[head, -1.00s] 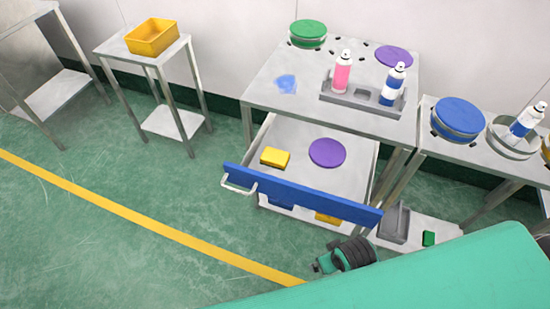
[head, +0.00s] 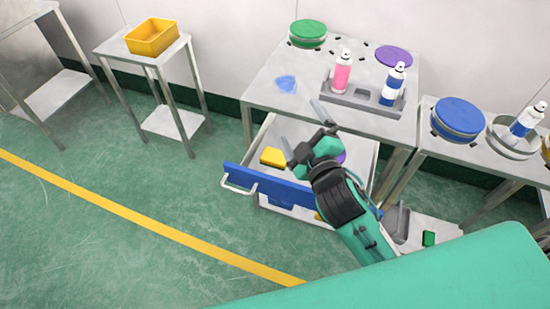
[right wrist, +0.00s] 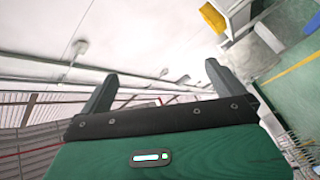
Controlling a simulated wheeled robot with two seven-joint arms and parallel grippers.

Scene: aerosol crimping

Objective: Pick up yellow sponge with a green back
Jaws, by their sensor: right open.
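A yellow block (head: 272,156), which looks like the sponge, lies in the open drawer (head: 253,146) toward its left side. Its underside is hidden, so I cannot tell whether it has a green back. A small green block (head: 428,239) lies on the low shelf at the lower right; I cannot tell whether it is a sponge. My right gripper (head: 303,130) is raised over the drawer, right of the yellow block and apart from it. Its fingers are spread and empty, as the right wrist view (right wrist: 160,85) shows. My left gripper is out of view.
The drawer has a blue front (head: 290,188); my right arm partly hides it and a purple disc (head: 340,157). The metal table (head: 262,92) above holds a grey rack (head: 350,98) with spray cans. A yellow bin (head: 153,37) stands on a side table.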

